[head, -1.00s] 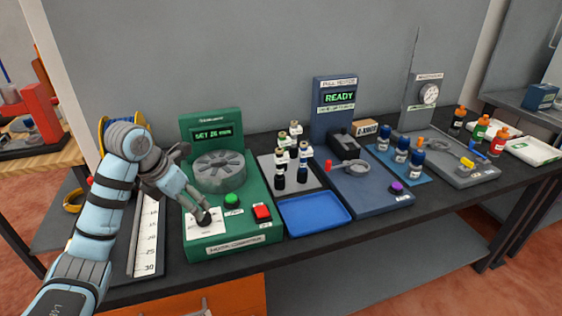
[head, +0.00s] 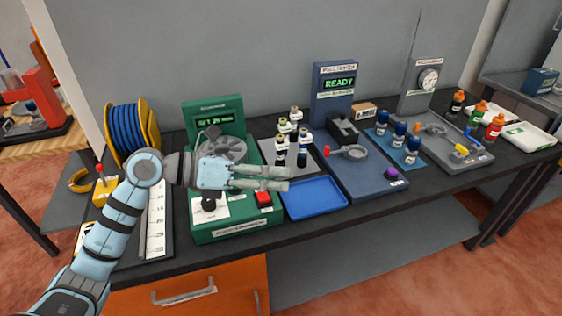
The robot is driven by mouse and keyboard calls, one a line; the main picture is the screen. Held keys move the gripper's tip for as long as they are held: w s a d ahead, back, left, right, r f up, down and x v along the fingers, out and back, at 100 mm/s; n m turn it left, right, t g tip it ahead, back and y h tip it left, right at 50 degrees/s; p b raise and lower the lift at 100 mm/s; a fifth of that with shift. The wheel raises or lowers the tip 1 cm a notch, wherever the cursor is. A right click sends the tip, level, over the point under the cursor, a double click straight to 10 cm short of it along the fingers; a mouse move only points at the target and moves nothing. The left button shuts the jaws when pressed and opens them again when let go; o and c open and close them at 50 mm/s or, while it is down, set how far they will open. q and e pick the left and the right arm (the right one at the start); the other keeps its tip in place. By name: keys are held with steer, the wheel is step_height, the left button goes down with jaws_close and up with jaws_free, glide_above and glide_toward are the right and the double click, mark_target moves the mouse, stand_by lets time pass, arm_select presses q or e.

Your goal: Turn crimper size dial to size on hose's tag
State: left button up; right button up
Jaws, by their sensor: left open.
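The green crimper (head: 236,228) stands on the bench with a round grey die head (head: 222,150). Its display (head: 215,122) reads "SET" and a number that looks like 24 mm, though it is blurred. A black dial knob (head: 209,204) sits on a white card at the crimper's front left. My left gripper (head: 289,179) is open and empty, its fingers pointing right above the crimper's red button (head: 263,197). It is clear of the knob and hides the green button. I see no readable hose tag.
A yellow reel of blue hose (head: 127,136) stands behind my left arm. A blue tray (head: 314,199), a grey mat with several dark, white-topped fittings (head: 281,152) and a pull tester reading "READY" (head: 339,83) lie to the right. A ruler strip (head: 155,226) is left of the crimper.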

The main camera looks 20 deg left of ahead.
arm_select(q)
steer(key=d+r+h, duration=0.1)
steer(key=d+r+n+t+h, duration=0.1)
steer(key=r, duration=0.1)
steer(key=r+n+t+h, duration=0.1)
steer(key=shift+s+d+r+h, duration=0.35)
steer(key=shift+s+d+h, duration=0.05)
